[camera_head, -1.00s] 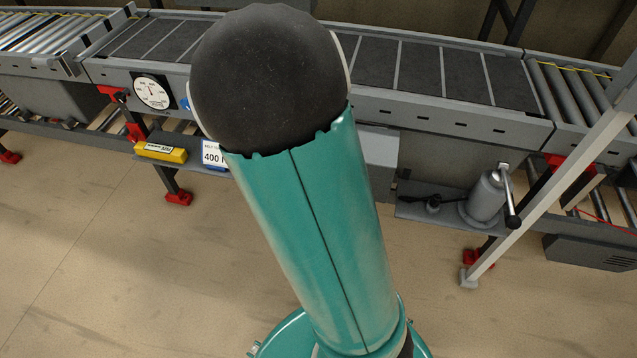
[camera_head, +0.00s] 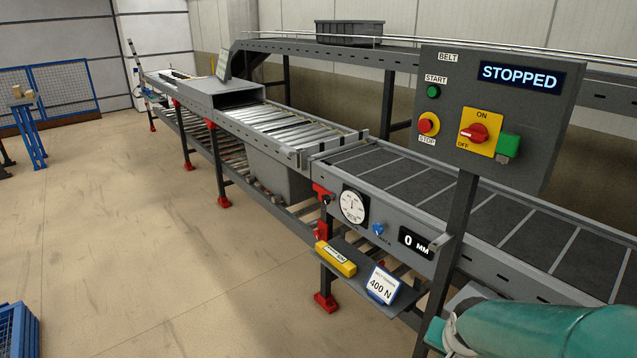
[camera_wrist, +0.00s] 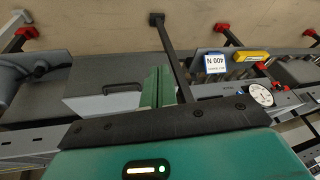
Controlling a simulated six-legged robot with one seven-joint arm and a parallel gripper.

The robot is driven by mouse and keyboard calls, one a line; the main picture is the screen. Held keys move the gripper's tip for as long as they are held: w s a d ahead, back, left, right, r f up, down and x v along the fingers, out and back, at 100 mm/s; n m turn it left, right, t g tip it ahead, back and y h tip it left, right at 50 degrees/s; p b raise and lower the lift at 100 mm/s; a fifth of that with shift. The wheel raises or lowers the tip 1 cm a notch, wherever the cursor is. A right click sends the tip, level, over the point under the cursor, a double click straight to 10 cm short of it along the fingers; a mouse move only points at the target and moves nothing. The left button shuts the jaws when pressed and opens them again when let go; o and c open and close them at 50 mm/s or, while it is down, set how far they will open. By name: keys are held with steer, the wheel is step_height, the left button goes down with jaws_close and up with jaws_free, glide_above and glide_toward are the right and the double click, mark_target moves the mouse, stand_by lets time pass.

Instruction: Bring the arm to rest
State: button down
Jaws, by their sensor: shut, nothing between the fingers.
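My gripper (camera_wrist: 158,86) shows in the wrist view as two green fingers pressed together, shut and empty. They point up in the picture, in front of a grey box-like surface (camera_wrist: 105,97) and beside a dark post (camera_wrist: 172,45). I cannot tell the gap to either. In the head view a teal part of my arm (camera_head: 550,330) reaches in at the lower right corner, in front of the conveyor. The fingers cannot be made out there.
A control panel (camera_head: 490,105) reads STOPPED; its post crosses the conveyor belt (camera_head: 400,180). A round gauge (camera_head: 353,205), a display reading 0 mm (camera_head: 415,242), a yellow tool (camera_head: 336,259) and a 400 N sign (camera_head: 382,285) are below the belt. The floor (camera_head: 150,240) at left is open.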

steer(key=s+a+r+n, duration=0.3)
steer(key=s+a+r, duration=0.2)
steer(key=r, duration=0.3)
steer(key=s+a+r+n+t+y, duration=0.1)
steer(key=s+a+r+n, duration=0.3)
steer(key=r, duration=0.3)
steer(key=shift+s+a+r, duration=0.35)
steer(key=shift+s+a, duration=0.15)
steer(key=shift+a, duration=0.3)
